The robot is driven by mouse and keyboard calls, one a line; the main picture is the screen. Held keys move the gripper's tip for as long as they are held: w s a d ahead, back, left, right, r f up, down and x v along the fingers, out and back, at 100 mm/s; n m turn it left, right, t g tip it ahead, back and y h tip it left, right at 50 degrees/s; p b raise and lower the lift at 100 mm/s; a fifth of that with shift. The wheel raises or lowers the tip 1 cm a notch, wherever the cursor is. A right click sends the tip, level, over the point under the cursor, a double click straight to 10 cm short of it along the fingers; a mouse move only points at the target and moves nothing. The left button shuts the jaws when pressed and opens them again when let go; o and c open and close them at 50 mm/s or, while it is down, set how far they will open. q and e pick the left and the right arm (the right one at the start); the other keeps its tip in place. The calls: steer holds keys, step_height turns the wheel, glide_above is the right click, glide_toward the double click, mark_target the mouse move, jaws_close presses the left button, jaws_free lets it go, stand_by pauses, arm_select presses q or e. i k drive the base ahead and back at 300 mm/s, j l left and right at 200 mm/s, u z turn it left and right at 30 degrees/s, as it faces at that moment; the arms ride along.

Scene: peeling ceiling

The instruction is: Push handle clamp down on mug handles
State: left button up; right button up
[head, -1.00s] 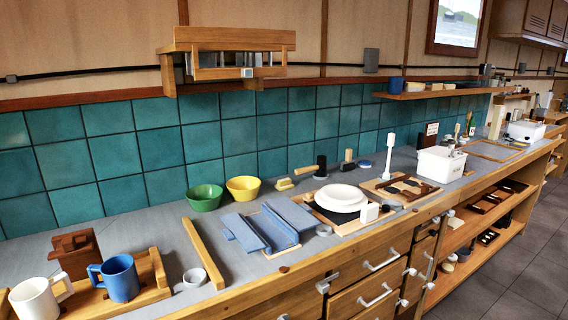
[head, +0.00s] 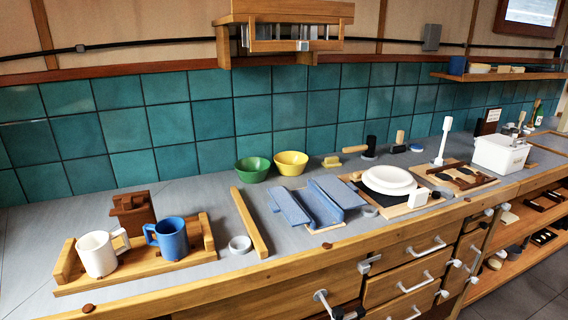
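A white mug (head: 97,254) and a blue mug (head: 172,238) stand upright side by side on a wooden rack (head: 150,268) at the left of the counter. The white mug's handle points right and the blue mug's handle points left, so the two handles face each other. A dark brown wooden block-like piece (head: 133,212), which may be the handle clamp, stands just behind the mugs, above the handles in the picture. I cannot tell whether it touches them. Neither of my grippers is in view.
A wooden bar (head: 249,222) and a small white ring (head: 240,245) lie right of the rack. Green (head: 252,169) and yellow (head: 291,163) bowls, a blue folding piece (head: 318,201) and white plates (head: 389,180) stand farther right. A wooden shelf unit (head: 285,30) hangs above.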

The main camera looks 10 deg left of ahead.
mark_target(128, 205)
steer(key=u, duration=1.3)
